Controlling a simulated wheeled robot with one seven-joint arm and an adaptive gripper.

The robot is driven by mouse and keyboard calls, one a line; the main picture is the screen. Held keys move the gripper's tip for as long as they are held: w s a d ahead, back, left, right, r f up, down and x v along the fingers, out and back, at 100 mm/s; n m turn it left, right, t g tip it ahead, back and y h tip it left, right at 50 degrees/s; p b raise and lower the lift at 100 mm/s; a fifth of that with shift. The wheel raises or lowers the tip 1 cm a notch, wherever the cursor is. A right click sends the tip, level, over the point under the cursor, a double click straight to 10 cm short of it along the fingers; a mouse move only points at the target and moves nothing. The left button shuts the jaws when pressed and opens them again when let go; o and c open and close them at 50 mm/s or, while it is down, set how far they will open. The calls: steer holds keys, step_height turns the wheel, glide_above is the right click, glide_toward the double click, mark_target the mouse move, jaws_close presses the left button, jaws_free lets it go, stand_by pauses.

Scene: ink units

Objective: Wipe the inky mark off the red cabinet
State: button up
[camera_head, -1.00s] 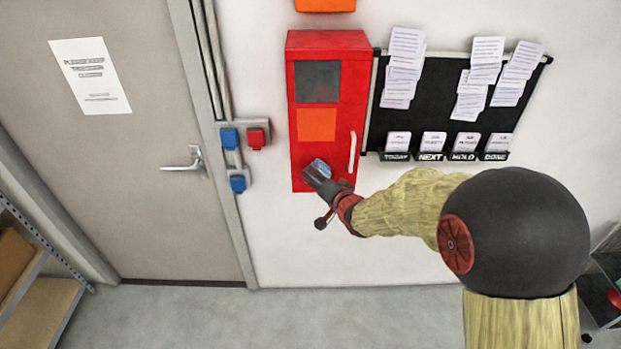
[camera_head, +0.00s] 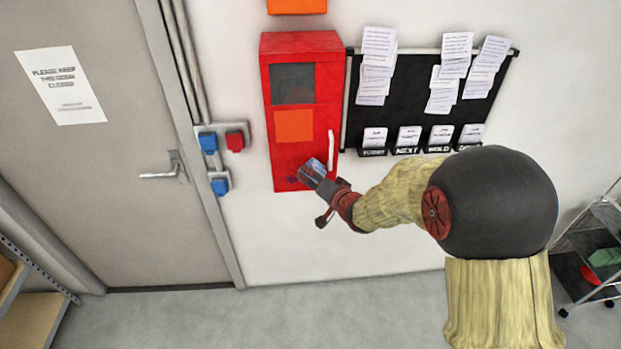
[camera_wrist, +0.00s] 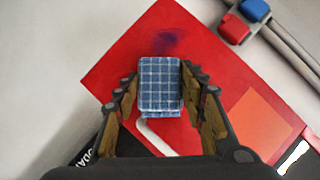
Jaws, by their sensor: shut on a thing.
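The red cabinet (camera_head: 302,130) hangs on the white wall, and its front also fills much of the wrist view (camera_wrist: 125,75). A dark purple inky mark (camera_wrist: 168,42) shows on its red face in the wrist view, just beyond the cloth. In the head view the mark (camera_head: 291,179) is a faint dark smudge low on the front, left of my gripper. My gripper (camera_head: 312,174) is shut on a blue checked cloth (camera_wrist: 160,85), folded into a pad between the fingers. It is at the cabinet's lower front, below the white handle (camera_head: 331,150). I cannot tell whether the cloth touches the cabinet.
A black card board (camera_head: 420,105) with paper slips and labelled pockets hangs right of the cabinet. Blue and red sockets (camera_head: 220,140) and a grey door (camera_head: 90,150) are to the left. A dark cart (camera_head: 590,255) stands at far right. The floor below is clear.

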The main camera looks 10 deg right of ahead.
steer(key=shift+s, duration=0.1)
steer(key=shift+s+a, duration=0.1)
steer(key=shift+s, duration=2.85)
steer(key=s, duration=0.3)
